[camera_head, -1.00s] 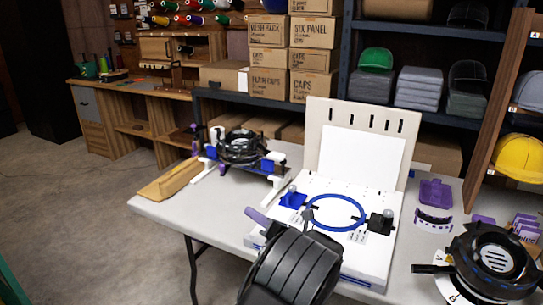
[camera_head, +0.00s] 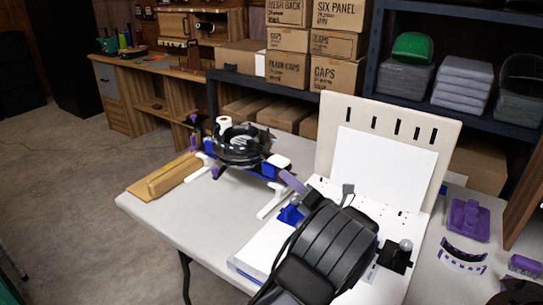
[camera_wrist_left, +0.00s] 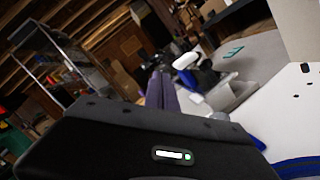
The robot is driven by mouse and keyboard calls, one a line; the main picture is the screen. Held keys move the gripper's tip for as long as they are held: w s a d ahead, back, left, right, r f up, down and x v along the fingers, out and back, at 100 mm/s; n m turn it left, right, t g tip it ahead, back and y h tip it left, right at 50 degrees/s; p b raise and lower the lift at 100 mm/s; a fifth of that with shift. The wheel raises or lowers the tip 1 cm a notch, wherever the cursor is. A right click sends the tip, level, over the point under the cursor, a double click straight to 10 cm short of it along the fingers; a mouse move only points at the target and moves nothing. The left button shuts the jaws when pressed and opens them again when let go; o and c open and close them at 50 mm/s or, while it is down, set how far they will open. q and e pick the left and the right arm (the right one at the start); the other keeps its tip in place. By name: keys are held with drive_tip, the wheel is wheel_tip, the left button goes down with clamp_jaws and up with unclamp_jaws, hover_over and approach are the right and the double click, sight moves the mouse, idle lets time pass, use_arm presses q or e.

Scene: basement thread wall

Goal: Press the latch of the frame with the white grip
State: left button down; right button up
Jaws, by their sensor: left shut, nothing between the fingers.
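A round black frame (camera_head: 243,146) sits on a blue-and-white stand (camera_head: 270,203) at the left of the table. A white grip (camera_head: 279,160) sticks out at its right side; a pale grip-like piece also shows in the left wrist view (camera_wrist_left: 186,60). I cannot make out the latch clearly. My left gripper (camera_head: 285,174) has purple fingers, shut and empty, with tips just in front of the white grip; I cannot tell whether they touch. The fingers also show in the left wrist view (camera_wrist_left: 159,88). My right gripper is out of view.
A white board fixture (camera_head: 385,160) stands behind my left arm, with a blue block (camera_head: 291,214) beside it. A wooden piece (camera_head: 165,179) lies at the table's left edge. Purple parts (camera_head: 466,220) lie at the right. Boxes and shelves stand behind.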

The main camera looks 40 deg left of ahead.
sight(265, 150)
use_arm(q)
drive_tip(key=shift+a, duration=0.1)
drive_tip(key=x, duration=0.9)
drive_tip(key=shift+a, duration=0.35)
drive_tip(key=shift+w+r, duration=0.1)
drive_tip(key=shift+r, duration=0.05)
